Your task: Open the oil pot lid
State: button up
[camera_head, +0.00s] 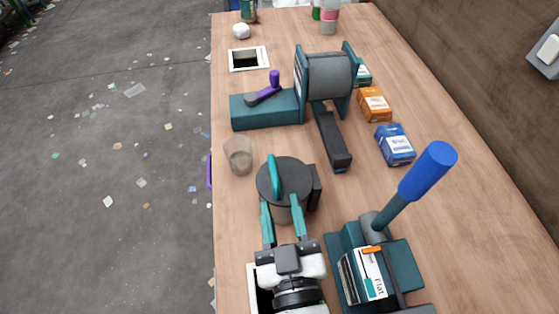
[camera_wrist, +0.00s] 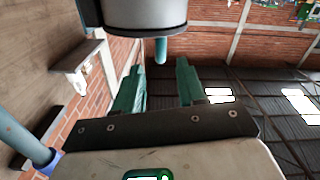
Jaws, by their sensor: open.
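The oil pot is a grey pot (camera_head: 288,214) on the wooden bench. Its dark round lid (camera_head: 292,183) is on top and carries a teal handle (camera_head: 273,176). A dark side handle (camera_head: 316,186) is on the pot's right. My gripper (camera_head: 282,205) is open, its two teal fingers reaching to the near side of the pot. In the wrist view the pot (camera_wrist: 145,12) hangs at the top with its lid handle (camera_wrist: 160,49) pointing down. The handle lies just beyond the gap between my fingertips (camera_wrist: 160,66), apart from both. Nothing is in the fingers.
A clear glass (camera_head: 238,155) stands left of the pot. A teal machine (camera_head: 265,109) with a purple lever is behind it. A device with a blue-handled lever (camera_head: 427,172) stands close on the right. Orange (camera_head: 375,104) and blue (camera_head: 395,145) boxes lie at the right.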

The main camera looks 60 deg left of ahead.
aim_at(276, 180)
jog(key=p+x, duration=0.1)
jog(key=x, duration=0.8)
jog(key=shift+s, duration=0.1)
grip_shut()
dwell(0.4)
